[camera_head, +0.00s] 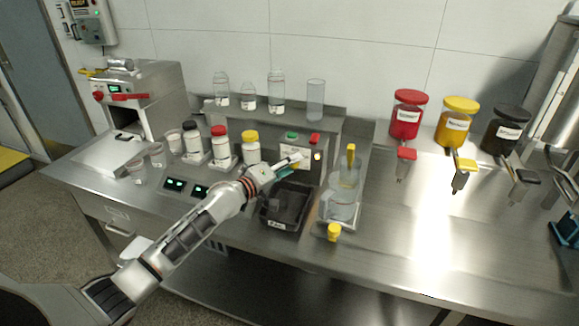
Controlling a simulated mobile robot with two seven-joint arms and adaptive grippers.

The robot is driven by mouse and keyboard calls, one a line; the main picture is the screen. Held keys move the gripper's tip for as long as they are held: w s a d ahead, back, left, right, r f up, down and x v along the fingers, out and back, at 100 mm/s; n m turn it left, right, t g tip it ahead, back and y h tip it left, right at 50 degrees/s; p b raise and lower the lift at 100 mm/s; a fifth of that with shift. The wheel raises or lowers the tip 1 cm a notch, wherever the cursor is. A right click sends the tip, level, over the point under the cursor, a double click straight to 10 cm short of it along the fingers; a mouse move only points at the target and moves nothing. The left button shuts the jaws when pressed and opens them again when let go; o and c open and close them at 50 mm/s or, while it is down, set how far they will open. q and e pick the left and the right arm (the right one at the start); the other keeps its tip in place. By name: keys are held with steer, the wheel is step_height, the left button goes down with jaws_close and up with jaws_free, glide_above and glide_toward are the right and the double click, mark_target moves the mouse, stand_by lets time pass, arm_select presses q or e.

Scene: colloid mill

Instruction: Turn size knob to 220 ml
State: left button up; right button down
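A steel panel (330,138) at the back middle of the bench carries a white label (288,151), a green button (292,136) and a red button (315,139). A small pale knob (317,156) shows on its front, right of the label. I cannot tell whether it is the size knob, and no size marking is readable. My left gripper (290,164) is in front of this panel, close to the label, and hides part of the panel. Its fingers are too small to tell open from shut. My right gripper is not in view.
A black tray (268,222) lies below my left gripper. A clear jug (342,205) stands right of it. Several capped bottles (220,146) stand left of the panel. The right bench top is mostly clear.

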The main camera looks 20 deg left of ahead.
arm_select(q)
steer(key=v, duration=1.2)
steer(key=shift+s, duration=0.1)
stand_by(0.4)
